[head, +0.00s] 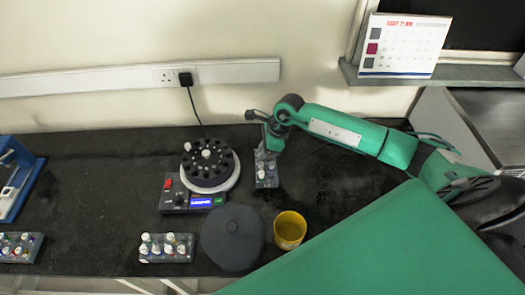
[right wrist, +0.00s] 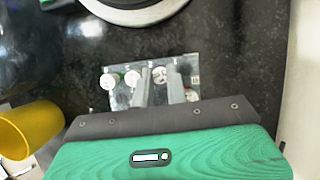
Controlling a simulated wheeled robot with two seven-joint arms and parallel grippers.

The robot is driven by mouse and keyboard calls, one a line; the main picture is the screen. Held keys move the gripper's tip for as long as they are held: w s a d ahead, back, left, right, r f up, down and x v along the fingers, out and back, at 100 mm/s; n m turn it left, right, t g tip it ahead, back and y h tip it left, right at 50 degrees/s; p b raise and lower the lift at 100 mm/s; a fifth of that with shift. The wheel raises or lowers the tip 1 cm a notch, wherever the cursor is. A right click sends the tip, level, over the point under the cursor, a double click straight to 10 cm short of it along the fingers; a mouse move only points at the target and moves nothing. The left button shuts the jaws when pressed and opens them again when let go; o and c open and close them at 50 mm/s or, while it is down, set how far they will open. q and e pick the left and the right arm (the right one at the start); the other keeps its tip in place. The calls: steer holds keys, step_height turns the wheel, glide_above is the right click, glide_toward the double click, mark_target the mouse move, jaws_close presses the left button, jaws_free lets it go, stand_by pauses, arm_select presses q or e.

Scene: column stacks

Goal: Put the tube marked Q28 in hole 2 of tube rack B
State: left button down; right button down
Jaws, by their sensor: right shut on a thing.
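My right gripper (head: 266,152) is over a small rack (head: 266,183) to the right of the centrifuge. In the right wrist view its two fingers (right wrist: 160,88) are shut on a white-capped tube (right wrist: 159,74). The tube is upright over or in the rack (right wrist: 183,68); I cannot tell whether it is seated. Two more white-capped tubes, one (right wrist: 131,78) close by and one (right wrist: 108,82) farther left, stand in the same rack. The marking Q28, the rack letters and the hole numbers are too small to read. My left gripper is not in view.
A centrifuge (head: 209,180) with an open rotor stands left of the rack. Its round dark lid (head: 232,237) and a yellow cup (head: 290,230) lie in front. Two other racks with tubes, one (head: 167,257) near the front and one (head: 20,257) far left, stand on the bench.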

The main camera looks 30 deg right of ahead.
steer(key=c, duration=1)
jaws_free()
steer(key=shift+r, duration=0.1)
steer(key=shift+r+p, duration=0.35)
steer(key=shift+r, duration=0.15)
steer(key=shift+s+r+p, duration=0.1)
steer(key=shift+r+p, duration=0.2)
steer(key=shift+r, duration=0.6)
steer(key=shift+r+p, duration=0.55)
steer(key=shift+r, duration=1)
steer(key=shift+f, duration=0.1)
